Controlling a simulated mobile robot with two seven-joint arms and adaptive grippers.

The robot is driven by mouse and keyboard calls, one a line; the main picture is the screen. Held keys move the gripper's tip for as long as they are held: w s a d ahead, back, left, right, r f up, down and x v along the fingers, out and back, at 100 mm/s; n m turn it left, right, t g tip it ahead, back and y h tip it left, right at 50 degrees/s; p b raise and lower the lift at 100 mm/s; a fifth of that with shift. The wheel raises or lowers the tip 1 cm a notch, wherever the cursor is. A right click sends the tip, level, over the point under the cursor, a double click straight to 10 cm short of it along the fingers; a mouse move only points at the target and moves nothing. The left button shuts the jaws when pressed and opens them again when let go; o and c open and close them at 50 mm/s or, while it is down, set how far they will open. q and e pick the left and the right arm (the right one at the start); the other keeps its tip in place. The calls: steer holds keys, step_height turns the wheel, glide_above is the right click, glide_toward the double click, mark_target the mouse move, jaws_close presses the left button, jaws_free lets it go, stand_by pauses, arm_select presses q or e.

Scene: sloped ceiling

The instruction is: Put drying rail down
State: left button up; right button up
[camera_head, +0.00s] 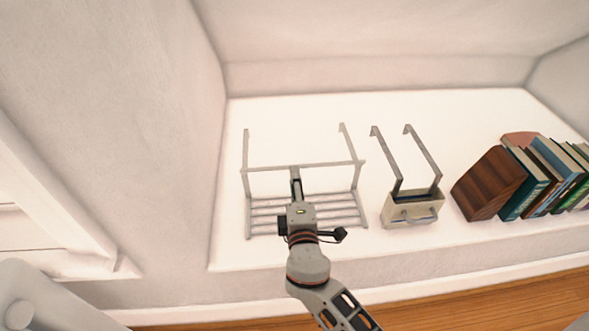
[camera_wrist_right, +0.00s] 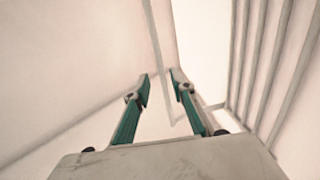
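The drying rail (camera_head: 262,218), a grey metal rack with several parallel bars, a raised crossbar and two long arms, is on the white ledge. My right gripper (camera_head: 296,172) is at the middle of its raised crossbar. In the right wrist view, a thin bar of the drying rail (camera_wrist_right: 154,40) runs between the two fingertips of the right gripper (camera_wrist_right: 161,76). Gaps show on both sides of the bar, so the fingers look open around it. The gripper hides part of the rack in the head view. My left gripper is not in view.
A beige box with two long hooked arms (camera_head: 410,213) is right of the rail. Further right stand a dark wooden block (camera_head: 487,184) and a row of books (camera_head: 545,180). Bare white ledge (camera_head: 285,110) lies behind the rail. A wall (camera_head: 175,120) rises on the left.

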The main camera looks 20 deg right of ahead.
steer(key=v, duration=0.6)
steer(key=shift+s, duration=0.15)
